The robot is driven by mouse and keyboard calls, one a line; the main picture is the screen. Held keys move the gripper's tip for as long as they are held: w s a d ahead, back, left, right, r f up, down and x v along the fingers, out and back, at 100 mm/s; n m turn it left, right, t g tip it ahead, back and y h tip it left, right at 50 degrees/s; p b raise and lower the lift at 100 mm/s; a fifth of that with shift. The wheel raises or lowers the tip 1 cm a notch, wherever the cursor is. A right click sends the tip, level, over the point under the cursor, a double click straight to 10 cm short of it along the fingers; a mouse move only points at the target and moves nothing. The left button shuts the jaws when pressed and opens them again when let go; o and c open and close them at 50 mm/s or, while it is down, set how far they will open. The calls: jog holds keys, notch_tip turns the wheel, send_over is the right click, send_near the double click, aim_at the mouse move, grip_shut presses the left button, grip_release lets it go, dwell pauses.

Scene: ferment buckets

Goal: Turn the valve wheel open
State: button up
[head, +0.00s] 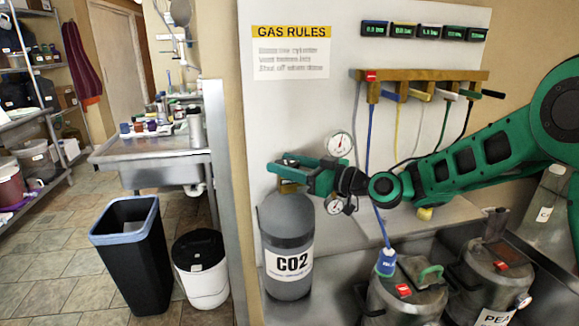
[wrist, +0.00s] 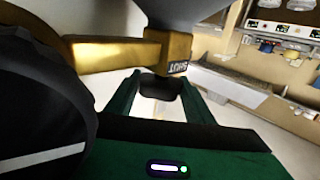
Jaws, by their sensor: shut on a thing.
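The grey CO2 cylinder (head: 288,235) stands upright below the wall board. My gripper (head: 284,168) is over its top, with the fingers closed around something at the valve. In the wrist view a dark piece, seemingly the valve wheel (wrist: 158,88), shows between the two green fingers; most of it is hidden. Brass also shows just under my gripper in the head view (head: 287,187). The turn of the wheel cannot be read.
Two round gauges (head: 340,143) (head: 336,204) sit close beside my gripper. A brass manifold (head: 420,75) with coloured hoses hangs above my arm. Metal kegs (head: 405,297) (head: 492,275) stand at the lower right. A wall edge is left of the cylinder; bins (head: 135,260) stand beyond it.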

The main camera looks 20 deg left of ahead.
jog(key=shift+w+d, duration=0.3)
jog(key=shift+w, duration=0.25)
jog(key=o, duration=1.1)
jog(key=shift+s+a, duration=0.1)
jog(key=shift+s, duration=0.05)
jog(key=v, duration=1.1)
